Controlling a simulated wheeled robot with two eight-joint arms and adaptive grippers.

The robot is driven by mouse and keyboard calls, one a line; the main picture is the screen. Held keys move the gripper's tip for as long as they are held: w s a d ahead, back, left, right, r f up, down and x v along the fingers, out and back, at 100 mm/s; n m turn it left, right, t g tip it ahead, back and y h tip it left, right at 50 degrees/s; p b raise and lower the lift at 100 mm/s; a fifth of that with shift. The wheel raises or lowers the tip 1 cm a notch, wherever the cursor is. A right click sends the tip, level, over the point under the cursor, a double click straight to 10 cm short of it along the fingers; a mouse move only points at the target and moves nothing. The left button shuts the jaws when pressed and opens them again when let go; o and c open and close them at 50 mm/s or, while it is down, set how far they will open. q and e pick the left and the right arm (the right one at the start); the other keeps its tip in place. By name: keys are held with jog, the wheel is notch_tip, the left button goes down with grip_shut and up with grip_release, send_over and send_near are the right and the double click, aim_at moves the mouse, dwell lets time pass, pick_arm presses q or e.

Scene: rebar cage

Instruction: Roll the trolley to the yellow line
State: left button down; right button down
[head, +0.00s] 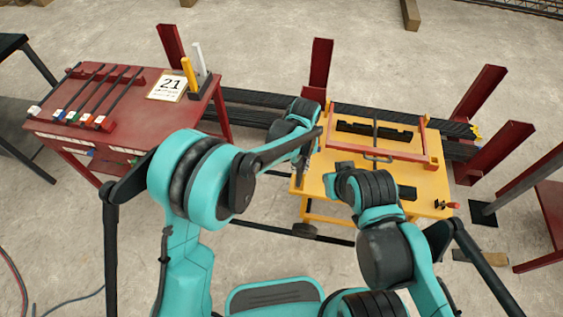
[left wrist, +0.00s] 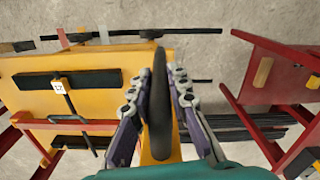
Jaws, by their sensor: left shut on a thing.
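The trolley (head: 318,190) is a yellow cart right of centre in the head view, with a red frame and black parts on its top. It also fills the left side of the left wrist view (left wrist: 105,68). My left gripper (head: 302,168) is at the trolley's left edge. In the left wrist view its fingers (left wrist: 158,80) are shut around a dark upright-looking bar (left wrist: 158,115) at that edge. My right arm crosses in front of the trolley's near side; its fingers cannot be made out. No yellow line shows on the floor.
A red table (head: 130,110) with rods and a "21" card (head: 168,88) stands left of the trolley. More red posts (head: 500,150) stand at right. Open concrete floor shows in front.

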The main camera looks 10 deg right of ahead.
pick_arm(q)
jog(key=shift+s+d, duration=0.2)
jog(key=shift+d, duration=0.4)
jog(key=shift+s+d, duration=0.2)
jog(key=shift+d, duration=0.35)
jog(key=c, duration=1.4)
grip_release()
jog(key=shift+c, duration=0.2)
notch_tip(320, 180, up, 12)
